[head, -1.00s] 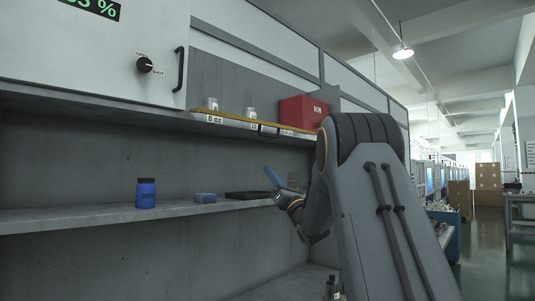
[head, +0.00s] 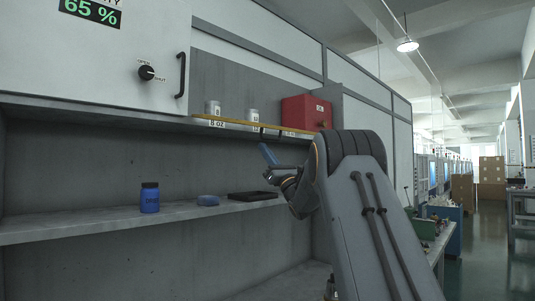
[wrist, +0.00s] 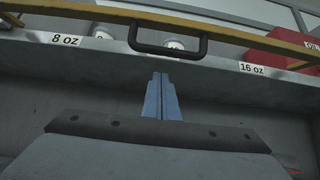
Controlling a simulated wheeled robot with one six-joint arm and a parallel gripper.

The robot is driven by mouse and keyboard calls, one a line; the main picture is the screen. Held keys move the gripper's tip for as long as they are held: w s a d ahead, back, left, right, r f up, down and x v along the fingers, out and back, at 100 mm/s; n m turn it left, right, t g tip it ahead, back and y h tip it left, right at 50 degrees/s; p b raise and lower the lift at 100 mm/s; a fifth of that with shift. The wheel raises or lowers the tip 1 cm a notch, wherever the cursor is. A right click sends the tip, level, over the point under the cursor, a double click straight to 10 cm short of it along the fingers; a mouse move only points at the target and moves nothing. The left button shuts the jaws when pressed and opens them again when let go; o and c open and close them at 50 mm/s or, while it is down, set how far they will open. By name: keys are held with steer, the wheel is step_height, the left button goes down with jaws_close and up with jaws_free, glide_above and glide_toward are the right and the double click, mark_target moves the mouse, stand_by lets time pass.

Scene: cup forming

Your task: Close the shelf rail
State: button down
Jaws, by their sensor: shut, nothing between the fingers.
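The shelf rail (head: 228,122) is a yellow bar along the front of the upper shelf. In the wrist view the rail (wrist: 240,27) crosses the top of the picture, with a black loop handle (wrist: 167,51) hanging from its middle. My gripper (head: 264,146) has slim blue fingers that point up, below the rail and near the handle in the head view. In the wrist view my gripper (wrist: 160,75) is shut and empty, its tips just under the handle. I cannot tell whether they touch it.
Pale cups (head: 213,108) and a red box (head: 305,113) stand on the upper shelf. The lower shelf (head: 100,222) holds a blue jar (head: 149,198), a blue block (head: 208,200) and a black tray (head: 252,196). A white cabinet (head: 95,50) is at upper left.

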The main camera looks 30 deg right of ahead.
steer(key=shift+s+d+r+p, duration=0.2)
steer(key=shift+s+r+p, duration=0.1)
steer(key=shift+s, duration=0.3)
steer(key=shift+s+d+r+p, duration=0.2)
steer(key=shift+s+r+p, duration=0.1)
steer(key=shift+s, duration=0.3)
steer(key=shift+s+d, duration=0.1)
steer(key=shift+s+r+g+b, duration=0.15)
steer(key=shift+r+g+b, duration=0.05)
steer(key=shift+g+b, duration=0.1)
